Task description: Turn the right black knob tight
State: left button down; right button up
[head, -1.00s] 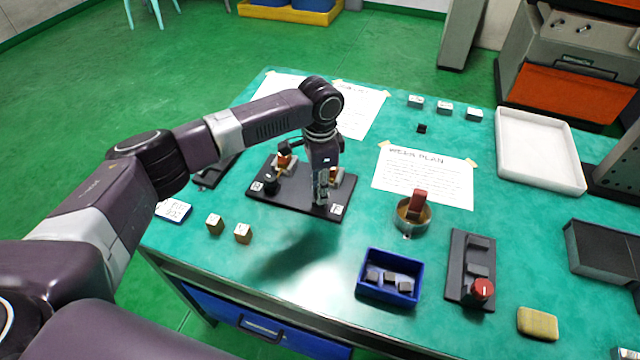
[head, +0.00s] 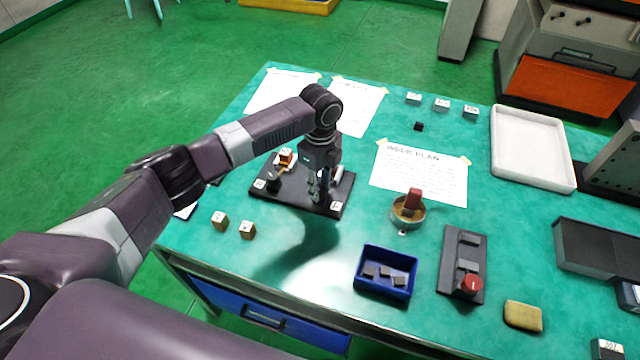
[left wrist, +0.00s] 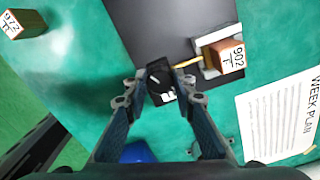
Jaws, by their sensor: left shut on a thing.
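A black base plate (head: 298,186) lies on the green table with a black knob on its left (head: 272,179) and another on its right. The right black knob (left wrist: 158,78) shows in the left wrist view, with a white line on top and a white label beside it. My left gripper (head: 319,194) points down over the plate's right side. In the left wrist view its fingers (left wrist: 160,90) are shut on the right knob from both sides. The gripper hides this knob in the head view. A copper-coloured block marked 902 (left wrist: 231,57) sits in a holder beside it. My right gripper is not in view.
Two small brass-coloured cubes (head: 220,221) lie in front of the plate. A blue bin (head: 386,290) with grey pieces, a round dish (head: 397,222) and a black fixture with a red knob (head: 470,284) stand to the right. Taped papers (head: 420,178) lie behind.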

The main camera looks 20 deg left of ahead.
pick_arm(q)
jog(key=m, duration=0.4)
jog(key=shift+m, duration=0.3)
jog(key=shift+w+m, duration=0.1)
jog(key=shift+m, duration=2.2)
jog(key=shift+r, duration=0.1)
jog(key=c, duration=1.6)
grip_release()
notch_tip(320, 180, up, 12)
